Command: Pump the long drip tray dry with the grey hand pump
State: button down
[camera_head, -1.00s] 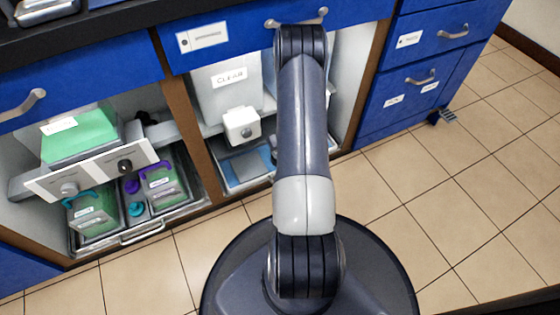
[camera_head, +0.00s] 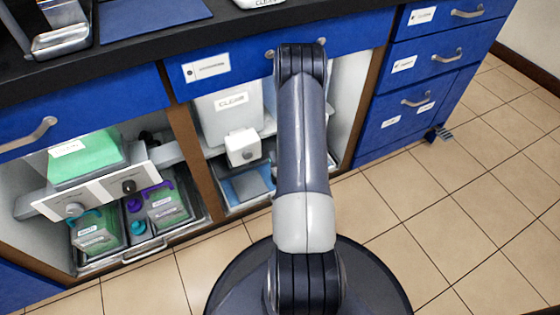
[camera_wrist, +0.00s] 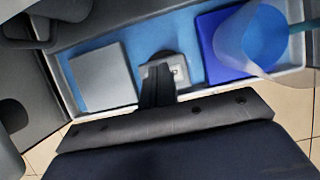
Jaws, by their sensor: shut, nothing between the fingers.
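The long drip tray (camera_wrist: 120,36) has pale walls and a blue inside. It lies across the wrist view, and part of it shows low in the right open cabinet bay in the head view (camera_head: 233,190). My gripper (camera_wrist: 158,76) is shut and empty, its dark fingers over the middle of the tray. Just beyond the fingertips is a small light grey fitting (camera_wrist: 178,68) with a dark round part. It may be the hand pump, but the fingers cover part of it. I cannot tell if they touch. In the head view my arm hides the gripper.
In the tray area, a grey square block (camera_wrist: 102,75) lies left and a dark blue square (camera_wrist: 212,42) right, beside a translucent jug (camera_wrist: 248,40). Cabinet dividers (camera_head: 192,150) bound the bay. A left pull-out tray (camera_head: 150,243) holds green containers. Floor (camera_head: 450,210) is clear on the right.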

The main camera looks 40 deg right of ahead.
jog(key=shift+f, duration=0.1)
jog(key=shift+f+b, duration=1.55)
jog(key=shift+f, duration=0.1)
notch_tip(320, 180, up, 4)
jog(key=p, duration=0.3)
jog(key=shift+f, duration=0.2)
jog(key=shift+f, duration=0.2)
jog(key=shift+f+b, duration=1.4)
jog(key=shift+f, duration=0.15)
jog(key=shift+r+p, duration=1.6)
jog(key=shift+r, duration=0.05)
